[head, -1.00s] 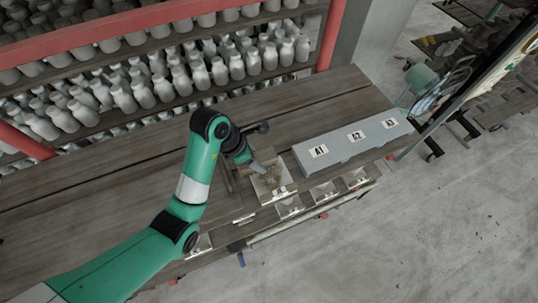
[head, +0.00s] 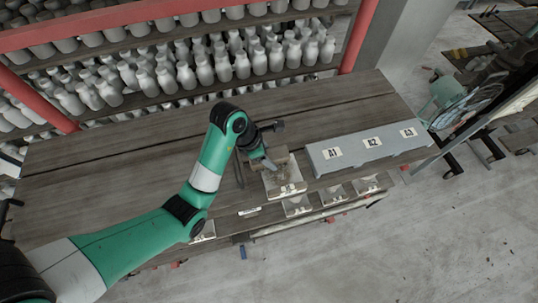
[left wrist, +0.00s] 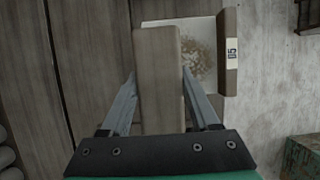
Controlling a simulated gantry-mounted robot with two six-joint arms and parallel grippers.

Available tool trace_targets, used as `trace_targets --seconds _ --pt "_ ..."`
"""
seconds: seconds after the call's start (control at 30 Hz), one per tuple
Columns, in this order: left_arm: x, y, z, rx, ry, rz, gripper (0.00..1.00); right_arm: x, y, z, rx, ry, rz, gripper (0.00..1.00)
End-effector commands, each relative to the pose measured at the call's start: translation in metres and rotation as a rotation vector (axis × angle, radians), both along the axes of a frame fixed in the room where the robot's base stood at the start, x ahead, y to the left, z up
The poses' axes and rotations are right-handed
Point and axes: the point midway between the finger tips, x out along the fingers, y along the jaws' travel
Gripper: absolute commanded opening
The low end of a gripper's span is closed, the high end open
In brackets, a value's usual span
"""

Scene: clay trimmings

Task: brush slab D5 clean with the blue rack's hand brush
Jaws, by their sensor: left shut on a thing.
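Slab D5 is a pale slab (head: 287,188) near the front edge of the table in the head view, with brown crumbs on it. In the left wrist view the slab (left wrist: 168,22) carries brown trimmings (left wrist: 198,52) and lies beside a wooden strip labelled D5 (left wrist: 231,52). My left gripper (left wrist: 160,82) is shut on the hand brush, a long wooden block (left wrist: 158,100) between its fingers. The brush hides part of the slab, and its bristles are hidden. I cannot tell if it touches the slab. The left gripper (head: 268,163) shows over the slab's back edge. My right gripper is not in view.
A grey-blue box (head: 350,160) labelled A1, A2 and A3 stands right of the slab. Several pale pieces (head: 297,206) lie along the table's front edge. Shelves of white bottles (head: 190,70) stand behind. The wooden table (head: 110,160) is bare to the left.

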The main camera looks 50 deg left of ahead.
Motion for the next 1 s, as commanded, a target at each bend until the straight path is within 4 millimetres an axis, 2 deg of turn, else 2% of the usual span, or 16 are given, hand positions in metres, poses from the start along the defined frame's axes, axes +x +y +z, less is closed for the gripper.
trace_targets --seconds 1.0 --pt "0.000 0.000 -0.021 0.000 -0.001 0.000 0.01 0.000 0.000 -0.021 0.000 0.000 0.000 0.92"
